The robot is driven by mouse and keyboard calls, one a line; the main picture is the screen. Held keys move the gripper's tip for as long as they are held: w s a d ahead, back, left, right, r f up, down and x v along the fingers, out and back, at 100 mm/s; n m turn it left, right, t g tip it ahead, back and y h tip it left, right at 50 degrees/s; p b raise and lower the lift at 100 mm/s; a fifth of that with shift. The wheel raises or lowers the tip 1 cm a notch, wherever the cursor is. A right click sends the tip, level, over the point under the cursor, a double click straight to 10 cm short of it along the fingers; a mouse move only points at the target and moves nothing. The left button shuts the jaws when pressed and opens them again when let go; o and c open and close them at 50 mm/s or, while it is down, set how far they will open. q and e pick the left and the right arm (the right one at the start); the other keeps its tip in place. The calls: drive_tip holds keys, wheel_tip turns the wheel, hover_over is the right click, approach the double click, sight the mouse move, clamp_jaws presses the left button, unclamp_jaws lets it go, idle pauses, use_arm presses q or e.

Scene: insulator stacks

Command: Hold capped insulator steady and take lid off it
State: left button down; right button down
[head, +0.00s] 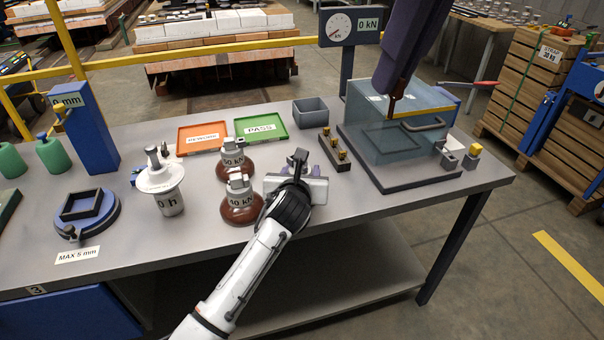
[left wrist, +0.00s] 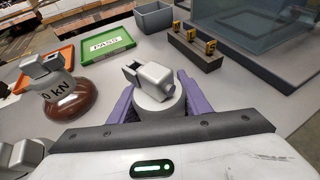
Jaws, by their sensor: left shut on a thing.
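My left gripper (head: 303,172) reaches to the table middle, right of two brown insulators. In the left wrist view its purple fingers (left wrist: 155,103) are shut around the grey round neck of an insulator cap (left wrist: 150,80), with a metal fitting on top. What is below that neck is hidden. The brown insulators, marked 50 kN (head: 235,172) and 40 kN (head: 240,208), stand upright with grey metal caps.
An orange tray (head: 200,151) and a green PASS tray (head: 262,140) lie at the back. A grey bin (head: 310,111) and a yellow-tipped block (head: 335,167) stand near the clear test box (head: 362,120). The table's front right is clear.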

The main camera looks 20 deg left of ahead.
use_arm(q)
drive_tip(key=shift+r, duration=0.2)
drive_tip(key=c, duration=1.4)
unclamp_jaws()
drive_tip(key=shift+f, duration=0.35)
drive_tip(key=o, duration=0.4)
drive_tip(key=shift+r, duration=0.1)
